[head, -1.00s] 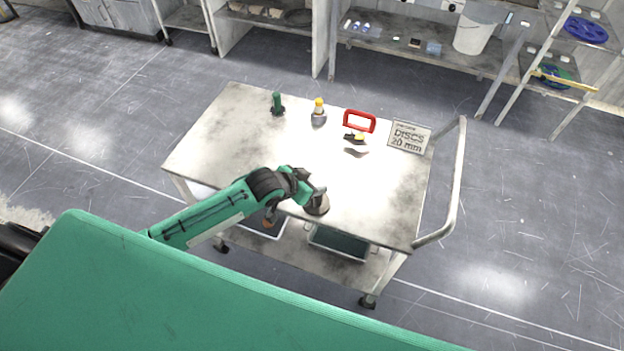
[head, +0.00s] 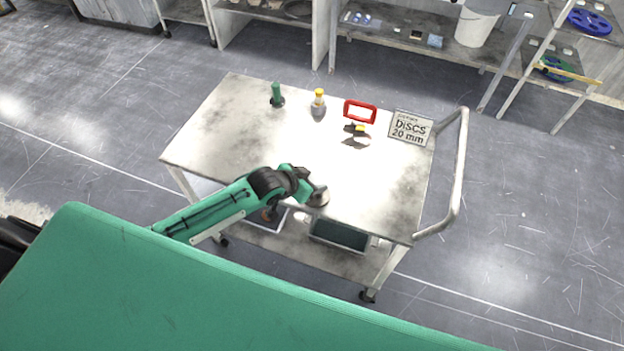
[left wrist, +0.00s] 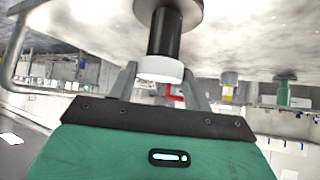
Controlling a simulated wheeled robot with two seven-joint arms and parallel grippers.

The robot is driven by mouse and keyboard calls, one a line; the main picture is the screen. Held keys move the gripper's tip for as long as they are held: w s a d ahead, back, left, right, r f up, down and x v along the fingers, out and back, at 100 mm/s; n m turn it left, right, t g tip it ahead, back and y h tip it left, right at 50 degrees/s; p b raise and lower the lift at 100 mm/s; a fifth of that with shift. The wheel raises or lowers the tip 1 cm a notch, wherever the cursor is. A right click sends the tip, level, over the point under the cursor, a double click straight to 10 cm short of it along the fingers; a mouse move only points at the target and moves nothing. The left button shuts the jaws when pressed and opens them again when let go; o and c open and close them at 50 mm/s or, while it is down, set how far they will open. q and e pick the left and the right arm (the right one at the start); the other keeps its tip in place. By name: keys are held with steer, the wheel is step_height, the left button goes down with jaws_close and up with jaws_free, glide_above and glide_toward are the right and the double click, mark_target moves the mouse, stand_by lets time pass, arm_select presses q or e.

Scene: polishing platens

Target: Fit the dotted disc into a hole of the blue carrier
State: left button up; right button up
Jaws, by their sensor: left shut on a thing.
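My left gripper (head: 308,194) is at the near edge of the cart top. In the left wrist view its fingers (left wrist: 162,84) are shut on a black-stemmed, white-ended handle (left wrist: 162,40) with a round grey base. The grey base (head: 319,198) also shows beside the gripper in the head view. I cannot tell whether the base touches the cart. A blue round carrier with holes (head: 590,22) lies on the rack at the upper right. I cannot make out a dotted disc. My right gripper is not in view.
The metal cart top (head: 235,135) holds a green handle (head: 277,95), a yellow-topped piece (head: 318,102), a red frame (head: 360,111) and a sign reading DISCS 20 mm (head: 410,128). A push rail (head: 460,170) runs along its right side. Floor is clear to the right.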

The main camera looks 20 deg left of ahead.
arm_select(q)
steer(key=shift+f, duration=0.2)
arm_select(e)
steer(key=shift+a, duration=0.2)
arm_select(q)
steer(key=o, duration=1)
steer(key=shift+o, duration=0.2)
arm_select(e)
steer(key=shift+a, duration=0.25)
arm_select(q)
steer(key=shift+s+a+r, duration=0.2)
steer(key=shift+s, duration=0.1)
steer(key=b+v, duration=0.3)
steer(key=v, duration=1)
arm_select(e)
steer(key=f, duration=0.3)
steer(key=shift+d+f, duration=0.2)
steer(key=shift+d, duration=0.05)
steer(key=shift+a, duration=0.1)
